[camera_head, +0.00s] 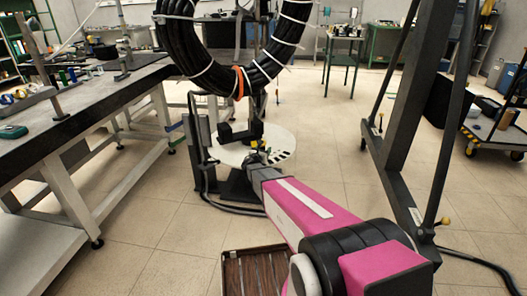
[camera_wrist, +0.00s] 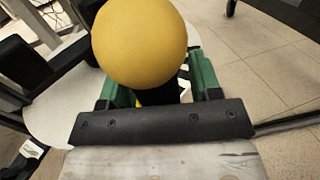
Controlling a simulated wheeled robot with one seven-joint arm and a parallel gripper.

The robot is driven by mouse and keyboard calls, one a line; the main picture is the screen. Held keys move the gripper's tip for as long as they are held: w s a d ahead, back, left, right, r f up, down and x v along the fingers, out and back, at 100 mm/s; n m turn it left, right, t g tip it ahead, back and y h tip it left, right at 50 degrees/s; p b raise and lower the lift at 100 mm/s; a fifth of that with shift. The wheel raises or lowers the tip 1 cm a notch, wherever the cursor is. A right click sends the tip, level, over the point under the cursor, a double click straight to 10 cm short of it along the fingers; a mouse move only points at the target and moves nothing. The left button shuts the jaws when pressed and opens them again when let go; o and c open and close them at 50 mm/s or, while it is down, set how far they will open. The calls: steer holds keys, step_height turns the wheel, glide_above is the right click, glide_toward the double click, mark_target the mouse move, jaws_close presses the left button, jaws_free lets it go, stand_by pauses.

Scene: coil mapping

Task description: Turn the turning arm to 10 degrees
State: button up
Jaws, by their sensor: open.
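The turning arm (camera_head: 238,132) is a dark bar low on the stand, above a white round plate (camera_head: 272,135) with black marks. A yellow ball knob (camera_wrist: 139,42) fills the upper middle of the wrist view, with a dark stem below it; a small yellow spot by my gripper shows in the head view. My gripper (camera_wrist: 155,92) has green fingers, one on each side of the dark stem. It is open; the knob hides part of the fingers, and I cannot tell whether they touch the stem. In the head view my gripper (camera_head: 257,160) is at the plate's near edge.
A large black coil (camera_head: 205,75) with white ties hangs above the plate. A long workbench (camera_head: 85,105) stands on the left. A dark upright frame (camera_head: 400,110) and a cart (camera_head: 495,135) stand on the right. A brown slatted crate (camera_head: 255,272) is on the floor nearby.

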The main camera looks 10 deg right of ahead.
jaws_close()
steer(key=shift+a, duration=1.75)
jaws_free()
steer(key=v, duration=1)
steer(key=shift+s, duration=0.4)
steer(key=shift+a, duration=0.1)
